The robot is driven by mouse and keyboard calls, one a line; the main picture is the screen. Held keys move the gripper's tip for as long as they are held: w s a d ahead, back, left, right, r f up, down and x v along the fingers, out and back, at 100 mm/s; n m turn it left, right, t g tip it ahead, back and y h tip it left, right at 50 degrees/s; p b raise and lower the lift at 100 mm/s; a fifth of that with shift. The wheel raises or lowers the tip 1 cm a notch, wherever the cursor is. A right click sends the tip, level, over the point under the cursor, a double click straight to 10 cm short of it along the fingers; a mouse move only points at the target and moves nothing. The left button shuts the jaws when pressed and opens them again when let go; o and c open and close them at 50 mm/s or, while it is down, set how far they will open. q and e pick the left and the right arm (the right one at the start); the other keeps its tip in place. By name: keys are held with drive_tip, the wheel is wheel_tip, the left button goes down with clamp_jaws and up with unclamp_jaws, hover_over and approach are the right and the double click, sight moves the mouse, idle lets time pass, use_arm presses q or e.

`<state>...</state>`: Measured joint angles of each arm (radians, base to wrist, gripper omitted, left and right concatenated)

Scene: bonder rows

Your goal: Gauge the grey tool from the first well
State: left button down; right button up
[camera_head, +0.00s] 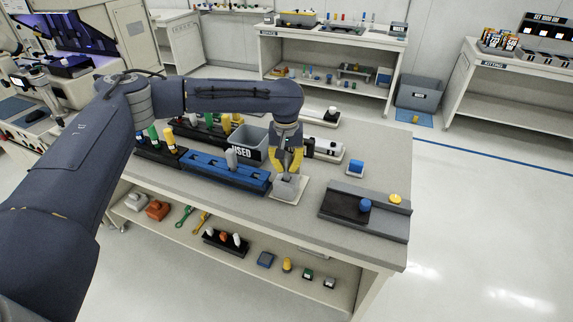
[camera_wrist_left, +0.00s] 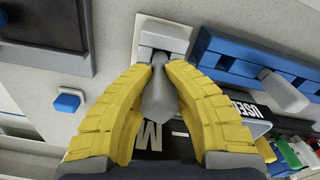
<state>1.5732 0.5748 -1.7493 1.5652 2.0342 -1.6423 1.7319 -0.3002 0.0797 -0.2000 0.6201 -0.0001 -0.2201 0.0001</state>
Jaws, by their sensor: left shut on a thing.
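My left gripper (camera_head: 289,170) is shut on a grey tool, its yellow fingers pointing down over a small grey block (camera_head: 285,190) on a pale plate at the bench's front edge. In the left wrist view, the tool (camera_wrist_left: 158,98) sits between the yellow fingertips (camera_wrist_left: 163,72). Its narrow end reaches the grey block (camera_wrist_left: 163,40); I cannot tell whether it is seated in it. The blue rack (camera_head: 206,173) of wells stands just left of the block. Another grey tool (camera_head: 231,159) stands in the rack. My right gripper is out of view.
A grey bin marked USED (camera_head: 246,146) stands behind the rack. A black rack with coloured tools (camera_head: 160,150) is at the left. Bare bench separates tray and block.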

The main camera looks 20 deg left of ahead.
use_arm(q)
drive_tip(key=shift+f, duration=1.05)
drive_tip(key=c, duration=1.4)
unclamp_jaws()
drive_tip(key=r, duration=1.2)
drive_tip(key=shift+s, duration=0.25)
